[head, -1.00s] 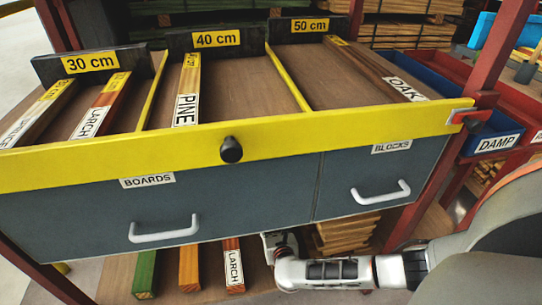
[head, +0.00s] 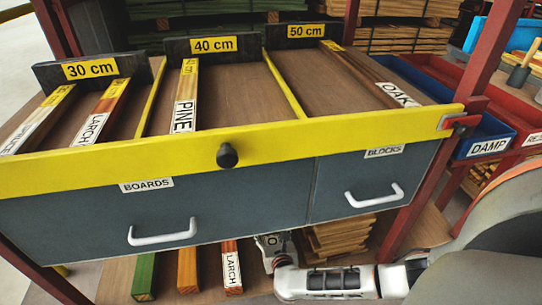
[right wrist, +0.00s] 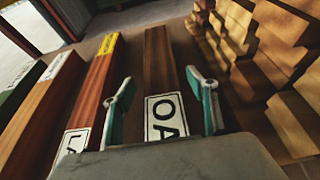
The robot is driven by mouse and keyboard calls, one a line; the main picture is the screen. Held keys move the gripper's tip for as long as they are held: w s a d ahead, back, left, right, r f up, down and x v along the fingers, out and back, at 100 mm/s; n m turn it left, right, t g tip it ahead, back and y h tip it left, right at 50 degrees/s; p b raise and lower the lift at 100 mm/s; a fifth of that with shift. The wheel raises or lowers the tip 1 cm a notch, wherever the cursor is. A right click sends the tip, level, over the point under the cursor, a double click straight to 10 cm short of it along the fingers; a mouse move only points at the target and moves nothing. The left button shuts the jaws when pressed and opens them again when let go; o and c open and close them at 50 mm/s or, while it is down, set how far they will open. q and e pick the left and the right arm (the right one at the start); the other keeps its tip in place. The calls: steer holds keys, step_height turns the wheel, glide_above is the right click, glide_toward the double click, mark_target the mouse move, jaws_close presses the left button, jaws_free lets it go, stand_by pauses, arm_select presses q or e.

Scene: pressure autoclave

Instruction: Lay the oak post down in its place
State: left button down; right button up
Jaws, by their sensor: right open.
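An oak post (right wrist: 160,65) lies on the lower shelf, its label partly cut off at "OA" in the right wrist view. My right gripper (right wrist: 163,105) is open, with one finger on each side of this post near its labelled end. I cannot tell whether the fingers touch it. In the head view my right arm reaches under the drawers, and its gripper is largely hidden. Another post labelled OAK (head: 368,70) lies in the bay under the 50 cm sign (head: 306,30), at its right side. My left gripper is not in view.
A larch post (right wrist: 88,90) lies left of the gripper, with other posts beyond. Stacked wood blocks (right wrist: 265,65) stand close on the right. The yellow rail (head: 130,175) and drawer fronts (head: 240,200) overhang the lower shelf. The 40 cm bay holds a pine post (head: 184,100).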

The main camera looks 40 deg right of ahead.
steer(key=shift+s+a+r+p, duration=0.25)
steer(key=shift+s+a+r, duration=0.2)
steer(key=shift+s+r, duration=0.2)
steer(key=shift+s+a+r+p, duration=0.2)
steer(key=shift+s+a+r, duration=0.3)
steer(key=shift+s, duration=0.1)
steer(key=p+v, duration=0.1)
steer(key=v, duration=0.3)
steer(key=shift+s+f, duration=0.1)
steer(key=shift+f, duration=0.1)
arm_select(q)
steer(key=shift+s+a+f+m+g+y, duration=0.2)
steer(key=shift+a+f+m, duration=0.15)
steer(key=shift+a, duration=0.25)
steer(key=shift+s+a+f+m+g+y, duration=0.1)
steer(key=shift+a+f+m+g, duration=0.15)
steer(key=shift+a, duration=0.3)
arm_select(e)
steer(key=shift+s+a+r, duration=0.1)
steer(key=shift+s+a, duration=0.15)
steer(key=shift+s, duration=0.4)
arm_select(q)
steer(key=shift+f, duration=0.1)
